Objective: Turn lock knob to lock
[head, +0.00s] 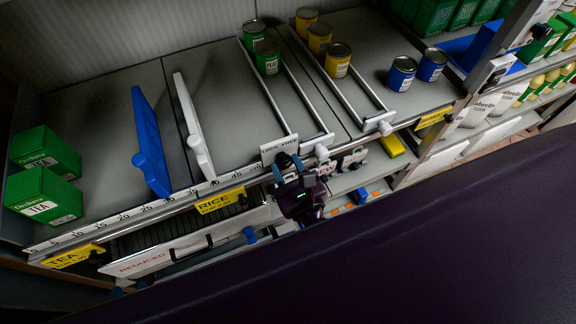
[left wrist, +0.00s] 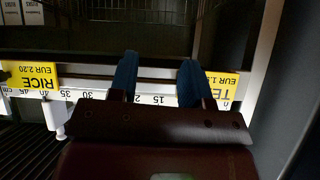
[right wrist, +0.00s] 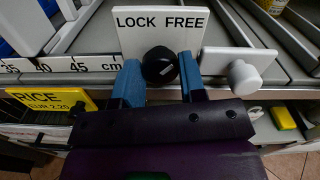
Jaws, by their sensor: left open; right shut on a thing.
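A white plate (right wrist: 160,22) marked LOCK on its left and FREE on its right stands at the shelf front; it also shows in the head view (head: 279,147). The black round lock knob (right wrist: 159,64) sits at the plate's lower middle. A small pale mark shows on its face; which word it points to I cannot tell. My right gripper (right wrist: 162,82) is shut on the knob, one blue finger on each side; it also shows in the head view (head: 288,165). My left gripper (left wrist: 158,75) is open and empty, in front of the shelf edge between the rice and tea labels.
A white slider with a round knob (right wrist: 243,75) is just right of the plate. A blue divider (head: 150,146) and a white divider (head: 193,130) stand on the shelf. Cans (head: 338,59) stand in lanes at the back. Tea boxes (head: 45,152) are at the left.

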